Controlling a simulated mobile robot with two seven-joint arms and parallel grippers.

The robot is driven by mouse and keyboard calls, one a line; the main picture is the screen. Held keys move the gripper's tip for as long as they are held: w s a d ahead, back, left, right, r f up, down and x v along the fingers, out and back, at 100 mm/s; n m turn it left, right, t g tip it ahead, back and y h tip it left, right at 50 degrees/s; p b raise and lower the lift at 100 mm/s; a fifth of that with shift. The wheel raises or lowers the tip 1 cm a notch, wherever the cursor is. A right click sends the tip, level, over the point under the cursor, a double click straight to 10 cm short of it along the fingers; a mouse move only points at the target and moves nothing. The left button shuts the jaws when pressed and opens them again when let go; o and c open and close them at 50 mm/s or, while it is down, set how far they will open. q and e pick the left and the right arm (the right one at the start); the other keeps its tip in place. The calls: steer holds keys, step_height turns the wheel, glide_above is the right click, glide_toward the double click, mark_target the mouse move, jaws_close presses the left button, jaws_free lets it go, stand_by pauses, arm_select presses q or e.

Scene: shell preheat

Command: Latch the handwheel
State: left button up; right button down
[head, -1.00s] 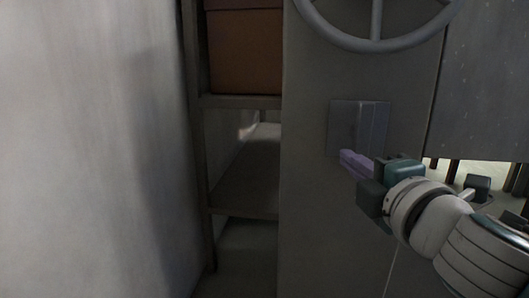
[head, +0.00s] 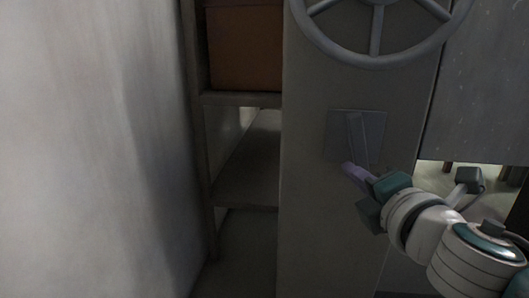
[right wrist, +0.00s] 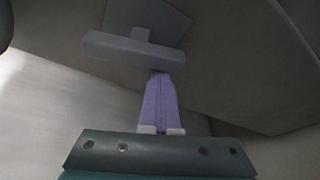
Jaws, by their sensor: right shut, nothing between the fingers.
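The grey handwheel (head: 377,62) is at the top of the head view, its upper part cut off by the frame. It sits on a tall grey panel (head: 310,190). Below it is a square plate (head: 374,125) with a narrow raised bar (head: 354,132). In the right wrist view the bar (right wrist: 130,50) crosses in front of the plate (right wrist: 150,14). My right gripper (head: 346,166) has purple fingers, shut and empty, at the plate's lower edge. In the right wrist view its fingertips (right wrist: 161,74) are close to the bar; I cannot tell whether they touch. My left gripper is out of view.
A shelf frame (head: 240,100) with a brown box (head: 245,50) stands left of the panel. A pale wall (head: 90,150) fills the left side. Another grey panel (head: 480,90) is at the upper right, with a lit gap beneath it.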

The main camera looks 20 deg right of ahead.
mark_target(368, 165)
steer(key=n+g+p, duration=0.1)
steer(key=n+p, duration=0.1)
steer(key=p, duration=0.1)
steer(key=s+d+r+n+g+h+p, duration=0.1)
steer(key=n+p, duration=0.1)
steer(key=p, duration=0.2)
steer(key=d+n+g+h+p, duration=0.1)
steer(key=n+p, duration=0.2)
steer(key=shift+s+d+r+p, duration=0.2)
steer(key=shift+p, duration=0.1)
steer(key=shift+s+d+r+n+g+h+p, duration=0.15)
steer(key=shift+n+g+h+p, duration=0.1)
steer(key=shift+n+p, duration=0.3)
steer(key=shift+d+r+n+g+h+p, duration=0.15)
steer(key=shift+n+h+p, duration=0.1)
steer(key=shift+n+p, duration=0.3)
steer(key=shift+d+f, duration=0.1)
steer(key=shift+f, duration=0.05)
